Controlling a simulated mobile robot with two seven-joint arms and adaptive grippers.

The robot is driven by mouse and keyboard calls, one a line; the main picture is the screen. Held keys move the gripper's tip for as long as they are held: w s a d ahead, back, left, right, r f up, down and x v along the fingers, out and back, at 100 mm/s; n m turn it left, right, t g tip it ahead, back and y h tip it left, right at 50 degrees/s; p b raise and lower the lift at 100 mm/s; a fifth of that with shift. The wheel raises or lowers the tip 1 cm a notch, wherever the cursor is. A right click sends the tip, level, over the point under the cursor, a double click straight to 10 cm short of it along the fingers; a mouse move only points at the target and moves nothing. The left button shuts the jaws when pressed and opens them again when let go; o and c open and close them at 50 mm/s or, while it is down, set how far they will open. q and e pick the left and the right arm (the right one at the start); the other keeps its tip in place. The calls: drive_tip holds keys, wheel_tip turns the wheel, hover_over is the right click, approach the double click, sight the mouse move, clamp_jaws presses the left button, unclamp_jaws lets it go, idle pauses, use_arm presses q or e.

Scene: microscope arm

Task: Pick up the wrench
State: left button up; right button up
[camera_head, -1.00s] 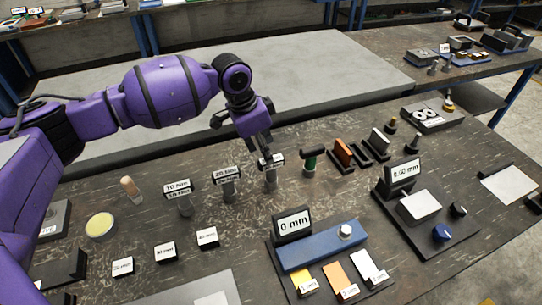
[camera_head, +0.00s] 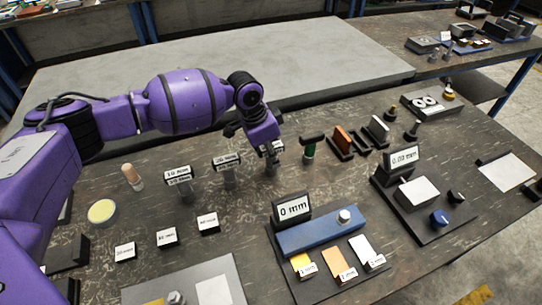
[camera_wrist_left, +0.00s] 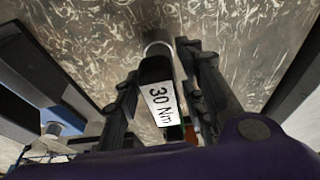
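A row of upright tools with grey stems and black heads with white labels stands on the dark table. One reads 30 Nm in the left wrist view (camera_wrist_left: 160,90) and is the one under my left gripper in the head view (camera_head: 271,168). My left gripper (camera_head: 262,148) is above and around its head. In the wrist view the fingers (camera_wrist_left: 160,65) are on both sides of the head, with small gaps, so they look open. Two similar labelled tools stand to its left, the nearer one (camera_head: 227,162) and the farther one (camera_head: 179,178). My right gripper is out of view.
A blue plate with a 0 mm display (camera_head: 315,237) lies in front. A gauge stand (camera_head: 416,192) is to the right. Small labelled blocks (camera_head: 166,237) lie front left.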

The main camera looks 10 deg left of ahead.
use_arm(q)
clamp_jaws()
drive_tip(key=shift+w+r, duration=0.1)
